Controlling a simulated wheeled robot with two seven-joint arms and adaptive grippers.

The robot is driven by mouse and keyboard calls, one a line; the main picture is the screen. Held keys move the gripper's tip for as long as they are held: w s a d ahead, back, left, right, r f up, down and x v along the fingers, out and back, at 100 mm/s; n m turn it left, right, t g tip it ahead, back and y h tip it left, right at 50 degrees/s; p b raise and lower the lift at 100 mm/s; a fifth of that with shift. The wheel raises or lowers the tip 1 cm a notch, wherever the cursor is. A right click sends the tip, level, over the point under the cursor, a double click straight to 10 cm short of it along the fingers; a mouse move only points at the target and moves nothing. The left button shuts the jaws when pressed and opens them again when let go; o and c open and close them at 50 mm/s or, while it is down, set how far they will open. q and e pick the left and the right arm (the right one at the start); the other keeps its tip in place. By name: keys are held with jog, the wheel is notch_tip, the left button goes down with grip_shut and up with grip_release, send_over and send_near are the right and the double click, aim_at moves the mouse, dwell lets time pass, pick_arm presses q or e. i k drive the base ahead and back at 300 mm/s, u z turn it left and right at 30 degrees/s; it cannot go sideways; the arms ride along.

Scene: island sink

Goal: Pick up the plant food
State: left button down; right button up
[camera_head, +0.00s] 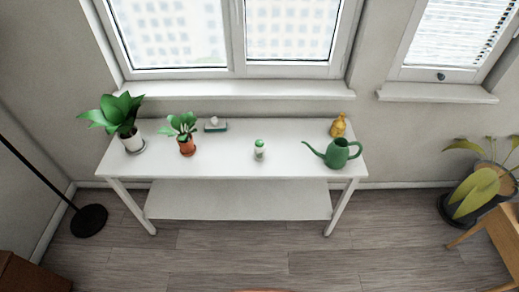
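A small white bottle with a green cap and green marking (259,150), likely the plant food, stands upright near the middle of the white table (225,168). Its label is too small to read. Clear tabletop surrounds it. Neither of my grippers shows in the head view.
On the table stand a plant in a white pot (132,141), a plant in a terracotta pot (187,146), a small green and white item (215,125), a yellow bottle (338,126) and a green watering can (338,153). The floor in front (240,262) is mostly clear.

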aim_at(260, 154)
jog(key=z, duration=1.95)
jog(key=k, duration=0.6)
jog(key=u, duration=0.9)
jog(key=i, duration=0.95)
